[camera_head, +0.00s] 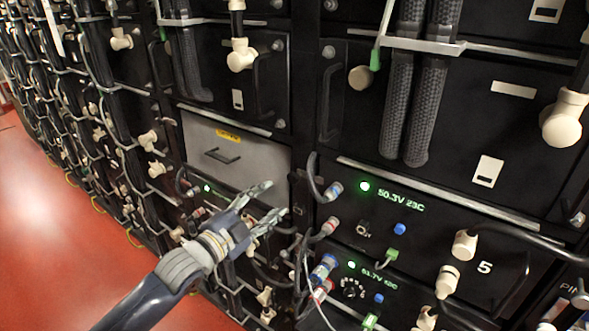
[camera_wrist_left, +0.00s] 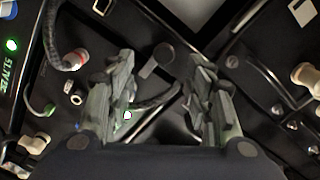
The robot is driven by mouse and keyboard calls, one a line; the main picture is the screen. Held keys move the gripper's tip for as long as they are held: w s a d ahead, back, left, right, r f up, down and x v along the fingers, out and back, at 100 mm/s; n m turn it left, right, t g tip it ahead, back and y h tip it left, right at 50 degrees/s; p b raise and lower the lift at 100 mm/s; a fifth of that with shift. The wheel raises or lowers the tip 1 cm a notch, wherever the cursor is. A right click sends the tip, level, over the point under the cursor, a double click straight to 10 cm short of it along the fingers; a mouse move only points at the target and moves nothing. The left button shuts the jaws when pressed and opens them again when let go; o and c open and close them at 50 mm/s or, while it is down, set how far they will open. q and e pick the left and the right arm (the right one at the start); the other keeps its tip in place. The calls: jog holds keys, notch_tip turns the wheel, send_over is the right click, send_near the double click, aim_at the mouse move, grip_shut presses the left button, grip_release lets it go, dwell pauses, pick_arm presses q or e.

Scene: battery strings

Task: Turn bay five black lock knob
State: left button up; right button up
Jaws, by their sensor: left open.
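The bay marked 5 is a black module (camera_head: 460,225) at the right of the head view, with a lit green readout. A small dark round control (camera_head: 363,229) sits below that readout; it looks like the black lock knob, but it is too small to be sure. My left gripper (camera_head: 274,199) is open and empty, left of this module and in front of the rack, apart from the control. In the left wrist view its two fingers (camera_wrist_left: 160,75) are spread, with dark panel parts and a cable behind them. My right gripper is not in view.
A blue button (camera_head: 400,229) and beige plugs (camera_head: 464,246) with black cables sit on the bay 5 front. Another module with a dark dial (camera_head: 352,289) lies below. A grey drawer (camera_head: 245,165) is behind my gripper. Red floor (camera_head: 60,230) is clear at left.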

aim_at(291, 179)
pick_arm(q)
jog(key=p+x, duration=0.1)
jog(key=x, duration=0.5)
jog(key=r+p+x, duration=0.1)
jog(key=x, duration=0.2)
jog(key=shift+p, duration=0.3)
jog(key=shift+w+d, duration=0.3)
jog(key=shift+w, duration=0.25)
jog(key=shift+w+d, duration=0.15)
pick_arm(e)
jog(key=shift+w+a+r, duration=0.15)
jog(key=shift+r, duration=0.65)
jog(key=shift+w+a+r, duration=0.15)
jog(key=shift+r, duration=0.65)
pick_arm(q)
jog(key=c, duration=1.1)
